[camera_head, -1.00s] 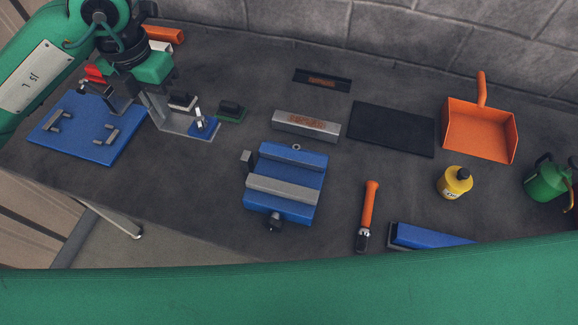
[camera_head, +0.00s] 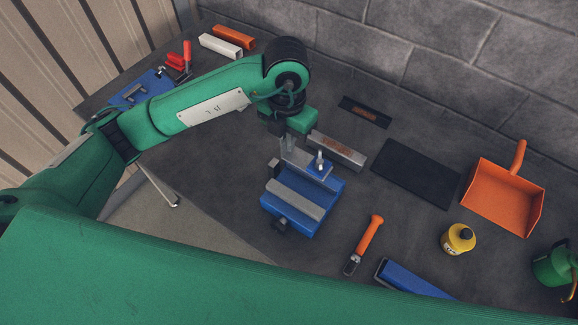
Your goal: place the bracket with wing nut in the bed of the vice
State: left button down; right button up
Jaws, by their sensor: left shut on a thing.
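The blue vice (camera_head: 290,215) stands on the dark bench in the middle of the head view, with a grey bar across it. The bracket (camera_head: 293,158) is a grey angled plate with a blue part (camera_head: 321,169) that carries the upright silver wing nut (camera_head: 319,158). My left gripper (camera_head: 289,138) is shut on the bracket and holds it at the far end of the vice. The bracket covers part of the vice's far side. I cannot tell whether it touches the vice. My right gripper is not in view.
A grey bar with an orange label (camera_head: 345,153) lies close behind the bracket. A blue plate (camera_head: 150,84) is at far left.

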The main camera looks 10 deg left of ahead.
pick_arm(q)
notch_tip(320, 180, down, 12)
jog(key=p, duration=0.3)
jog(key=shift+f+b, duration=0.2)
jog(key=shift+b, duration=0.15)
jog(key=c, duration=1.6)
grip_release()
jog(key=shift+r, duration=0.1)
jog(key=shift+r, duration=0.1)
